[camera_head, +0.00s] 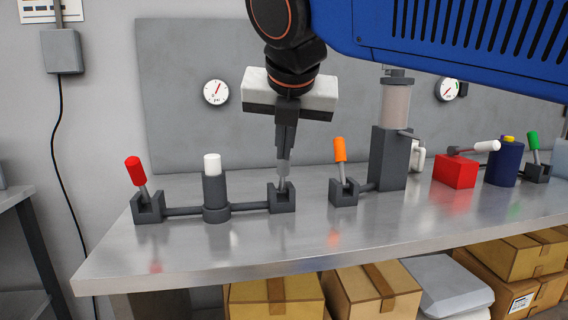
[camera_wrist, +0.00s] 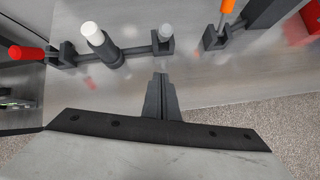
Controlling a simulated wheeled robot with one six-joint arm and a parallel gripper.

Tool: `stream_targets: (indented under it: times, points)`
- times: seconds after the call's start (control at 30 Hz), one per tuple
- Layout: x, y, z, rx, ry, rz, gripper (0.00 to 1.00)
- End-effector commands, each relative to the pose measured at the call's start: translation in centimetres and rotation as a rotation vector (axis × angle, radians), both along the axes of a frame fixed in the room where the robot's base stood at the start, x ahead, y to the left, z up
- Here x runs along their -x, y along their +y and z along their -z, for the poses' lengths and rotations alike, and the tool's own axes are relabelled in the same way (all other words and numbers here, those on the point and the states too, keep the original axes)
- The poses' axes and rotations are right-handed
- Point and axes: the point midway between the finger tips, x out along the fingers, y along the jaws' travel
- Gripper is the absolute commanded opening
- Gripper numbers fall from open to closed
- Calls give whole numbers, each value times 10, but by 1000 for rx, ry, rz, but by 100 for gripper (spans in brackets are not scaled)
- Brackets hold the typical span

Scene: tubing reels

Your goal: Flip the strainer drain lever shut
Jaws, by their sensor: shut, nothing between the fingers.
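No label shows which lever is the strainer drain's. A grey-handled lever (camera_head: 283,170) stands nearly upright in a dark bracket (camera_head: 282,200), joined by a pipe to a white-capped dark cylinder (camera_head: 214,190). A red-handled lever (camera_head: 136,171) leans left at the pipe's other end. An orange-handled lever (camera_head: 340,151) stands nearly upright to the right, piped to a dark block with a clear cylinder (camera_head: 394,105). My gripper (camera_head: 284,150) is shut and empty, pointing down just above the grey handle; contact is unclear there. In the wrist view the fingertips (camera_wrist: 160,76) appear apart from the grey handle (camera_wrist: 165,32).
A red box (camera_head: 455,171) with a white-ended handle, a blue cylinder (camera_head: 502,163) and a green-handled lever (camera_head: 533,142) stand at the right. A grey panel with gauges is behind. The steel bench's (camera_head: 240,249) front strip is clear; cardboard boxes (camera_head: 275,299) sit below.

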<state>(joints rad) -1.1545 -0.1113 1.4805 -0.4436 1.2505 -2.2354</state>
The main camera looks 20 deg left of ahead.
Motion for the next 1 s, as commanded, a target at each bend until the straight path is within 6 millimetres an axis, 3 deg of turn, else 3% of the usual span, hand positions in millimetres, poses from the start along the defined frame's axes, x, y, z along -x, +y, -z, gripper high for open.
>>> stream_targets:
  times: [0.43, 1.0]
  points:
    - [-5, 2, 8, 2, 2, 2, 0]
    - [-55, 26, 77, 2, 3, 3, 0]
